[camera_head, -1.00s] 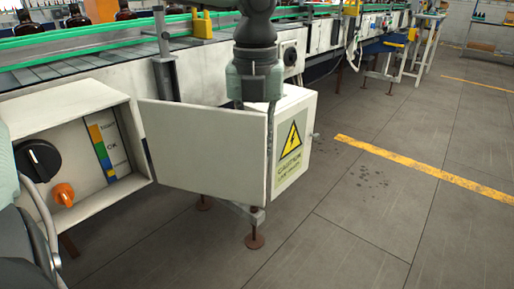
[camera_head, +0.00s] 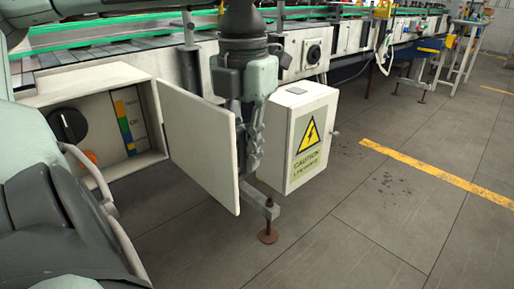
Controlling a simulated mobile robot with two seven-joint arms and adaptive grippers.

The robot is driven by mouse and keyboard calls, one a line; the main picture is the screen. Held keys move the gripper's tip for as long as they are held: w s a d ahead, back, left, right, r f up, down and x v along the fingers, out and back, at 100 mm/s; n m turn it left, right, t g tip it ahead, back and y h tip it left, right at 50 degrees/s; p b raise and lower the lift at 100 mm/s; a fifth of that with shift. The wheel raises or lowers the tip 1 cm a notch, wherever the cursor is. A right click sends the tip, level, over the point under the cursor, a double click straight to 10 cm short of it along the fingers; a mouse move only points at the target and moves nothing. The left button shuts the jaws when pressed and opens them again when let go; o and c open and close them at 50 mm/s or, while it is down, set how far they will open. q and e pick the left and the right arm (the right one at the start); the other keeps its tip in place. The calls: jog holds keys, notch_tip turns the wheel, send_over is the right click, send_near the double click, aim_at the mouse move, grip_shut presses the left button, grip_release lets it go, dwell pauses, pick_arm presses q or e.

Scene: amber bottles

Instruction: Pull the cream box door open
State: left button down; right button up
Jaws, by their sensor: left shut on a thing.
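The cream box (camera_head: 105,82) at the left stands open and shows a control panel inside. Its flat cream door (camera_head: 198,142) swings out from the box's right side, with its free edge toward the lower middle. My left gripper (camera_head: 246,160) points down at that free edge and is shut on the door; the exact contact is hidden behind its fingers. My right gripper is not in view.
Inside the box are a black knob (camera_head: 68,125) and a colored label strip (camera_head: 126,127). A second box with a caution sign (camera_head: 307,138) stands close right of my gripper. A conveyor (camera_head: 110,47) runs behind. The floor (camera_head: 360,235) at right is clear.

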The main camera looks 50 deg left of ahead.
pick_arm(q)
jog(key=c, duration=1.6)
grip_release()
jog(key=shift+o, duration=0.2)
notch_tip(320, 180, up, 12)
